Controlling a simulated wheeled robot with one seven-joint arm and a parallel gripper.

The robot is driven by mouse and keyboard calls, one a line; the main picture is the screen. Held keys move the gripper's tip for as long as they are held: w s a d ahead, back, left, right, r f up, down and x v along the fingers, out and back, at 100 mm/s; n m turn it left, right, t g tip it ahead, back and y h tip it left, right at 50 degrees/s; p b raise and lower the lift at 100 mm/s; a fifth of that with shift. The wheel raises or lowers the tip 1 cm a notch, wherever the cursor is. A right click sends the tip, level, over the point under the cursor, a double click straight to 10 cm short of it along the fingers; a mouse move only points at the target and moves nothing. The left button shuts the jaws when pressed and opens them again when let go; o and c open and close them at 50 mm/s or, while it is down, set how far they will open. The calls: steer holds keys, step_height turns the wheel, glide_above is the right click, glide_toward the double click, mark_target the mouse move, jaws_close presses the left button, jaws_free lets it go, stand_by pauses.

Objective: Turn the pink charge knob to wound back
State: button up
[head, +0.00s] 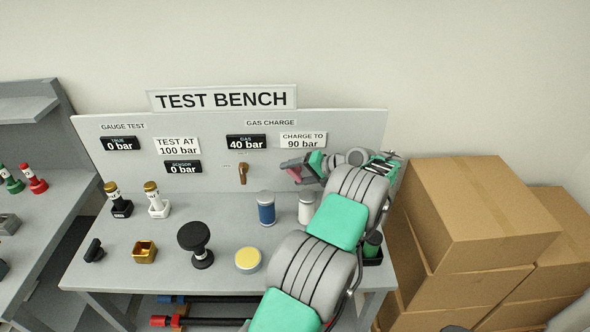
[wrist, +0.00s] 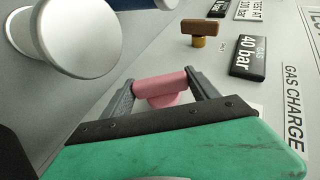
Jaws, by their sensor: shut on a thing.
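The pink charge knob (wrist: 160,90) shows in the wrist view between the two dark fingers of my gripper (wrist: 161,83), with its bar spanning from one finger to the other. My gripper (head: 291,172) is shut on it at the upright panel in the head view. There the knob is mostly hidden by the fingers, so its turn angle is hard to tell. The gas display (head: 246,142) above reads 40 bar, and the sign beside it (head: 303,140) reads charge to 90 bar.
A brown lever (head: 243,172) sits on the panel left of my gripper. Below stand a blue cylinder (head: 266,208), a white cylinder (head: 306,208), a black knobbed piece (head: 196,243) and a yellow-topped disc (head: 248,261). Cardboard boxes (head: 470,220) are stacked at the right.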

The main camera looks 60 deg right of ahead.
steer(key=shift+d+t, duration=0.1)
steer(key=shift+t, duration=0.3)
steer(key=o, duration=1.4)
steer(key=shift+c, duration=0.2)
